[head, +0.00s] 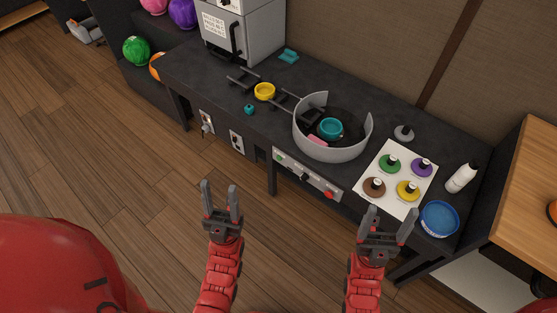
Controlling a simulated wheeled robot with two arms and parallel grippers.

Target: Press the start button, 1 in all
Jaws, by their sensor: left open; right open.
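A grey control panel (316,184) is set in the front face of the dark table. A small green button (281,157) is at its left end and a red button (328,194) at its right end, with a dark knob (305,176) between them. Any label saying which one is start is too small to read. My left gripper (221,188) is open and empty, in front of the table, to the left of and below the panel in the picture. My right gripper (391,213) is open and empty, to the right of the panel and near the table's front edge.
A round grey-walled tray (365,128) holds a teal bowl (330,128) and a pink item. A white board (417,173) with coloured discs, a blue tub (440,217) and a white bottle (462,177) stand at right. The floor before the table is clear.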

